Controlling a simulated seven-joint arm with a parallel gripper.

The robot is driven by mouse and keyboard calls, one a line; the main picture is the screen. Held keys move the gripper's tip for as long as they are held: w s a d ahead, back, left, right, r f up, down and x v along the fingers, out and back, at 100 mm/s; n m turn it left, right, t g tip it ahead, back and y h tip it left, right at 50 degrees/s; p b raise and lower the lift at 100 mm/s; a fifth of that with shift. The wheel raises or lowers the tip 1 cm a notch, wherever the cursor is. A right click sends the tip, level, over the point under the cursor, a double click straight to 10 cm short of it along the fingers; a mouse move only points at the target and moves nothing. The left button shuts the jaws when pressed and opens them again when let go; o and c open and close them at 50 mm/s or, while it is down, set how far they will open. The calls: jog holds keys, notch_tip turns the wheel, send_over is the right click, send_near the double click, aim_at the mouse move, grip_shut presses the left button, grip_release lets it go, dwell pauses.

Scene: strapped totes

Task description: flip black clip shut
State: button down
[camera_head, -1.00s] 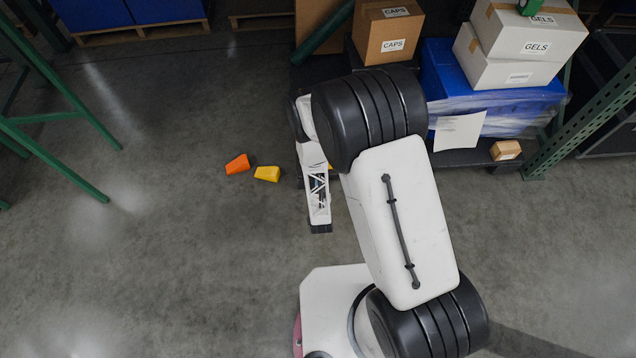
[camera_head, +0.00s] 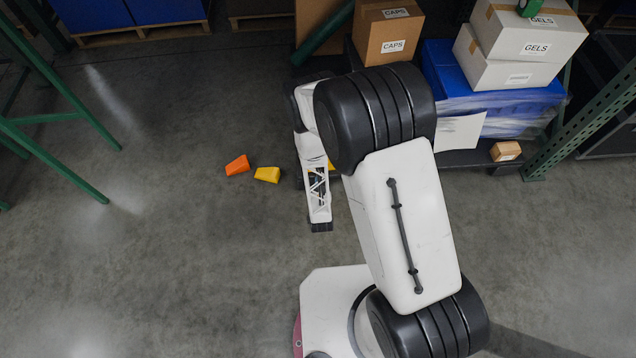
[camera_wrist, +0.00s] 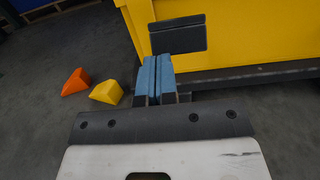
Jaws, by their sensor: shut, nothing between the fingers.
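The black clip (camera_wrist: 178,35) is a dark flat plate in front of a yellow tote (camera_wrist: 255,35) in the wrist view. Its hinge and far side are not visible, so I cannot tell its exact angle to the wall. My gripper (camera_wrist: 158,62) is shut and empty, its blue fingers side by side just below the clip's lower left part. I cannot tell whether the fingertips touch the clip. In the head view my own arm hides the clip and nearly all of the tote.
An orange wedge (camera_head: 237,165) and a yellow wedge (camera_head: 267,174) lie on the floor left of my arm. A dark ledge (camera_wrist: 250,74) runs under the tote. Cardboard boxes (camera_head: 388,35) and a blue wrapped load (camera_head: 490,100) stand behind.

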jog(key=shift+w+r, duration=0.3)
jog(key=shift+r, duration=0.55)
jog(key=shift+w+r, duration=0.3)
jog(key=shift+r, duration=0.55)
jog(key=shift+w+r, duration=0.2)
jog(key=shift+r, duration=0.1)
jog(key=shift+w+r, duration=0.35)
jog(key=shift+r, duration=0.15)
jog(key=shift+w+r, duration=0.15)
jog(key=shift+r, duration=0.1)
jog(key=shift+w+r, duration=0.15)
jog(key=s+r, duration=0.2)
jog(key=s, duration=1.1)
dwell(0.7)
